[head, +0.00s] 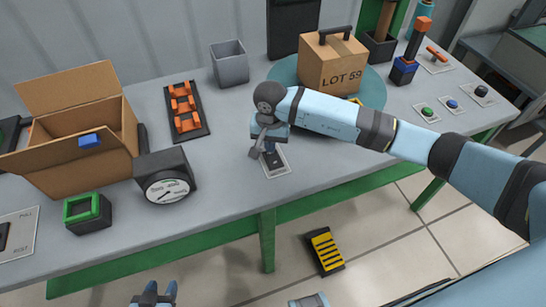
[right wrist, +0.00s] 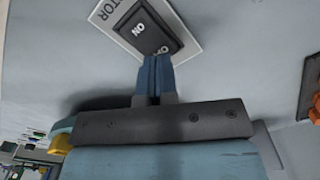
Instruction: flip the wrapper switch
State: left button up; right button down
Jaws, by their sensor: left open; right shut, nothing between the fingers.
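A black rocker switch (right wrist: 145,32) with ON and OFF marks sits on a white plate (right wrist: 103,12). The plate's visible letters end in "TOR". In the head view the switch (head: 274,161) is at the front middle of the table, partly hidden by my right gripper (head: 269,149). The right gripper is shut and empty, pointing down. In the right wrist view its fingertips (right wrist: 155,61) are at the OFF end of the switch and cover part of that mark; I cannot tell if they touch. My left gripper (head: 155,292) is open and empty at the bottom edge, off the table.
A round blue turntable (head: 372,90) carries a LOT 59 box (head: 331,67) behind my right arm. A dial gauge (head: 167,188), an open carton (head: 75,140) and a green-rimmed block (head: 87,211) stand left. Several buttons (head: 452,104) are right. A yellow-black pedal (head: 325,251) lies on the floor.

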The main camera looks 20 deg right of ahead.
jog(key=shift+f+b, duration=0.9)
jog(key=shift+f, duration=0.2)
dwell(0.3)
jog(key=shift+r, duration=0.15)
jog(key=shift+r+p, duration=0.4)
jog(key=shift+r, duration=0.2)
jog(key=shift+r+p, duration=0.9)
jog(key=shift+r, duration=1.9)
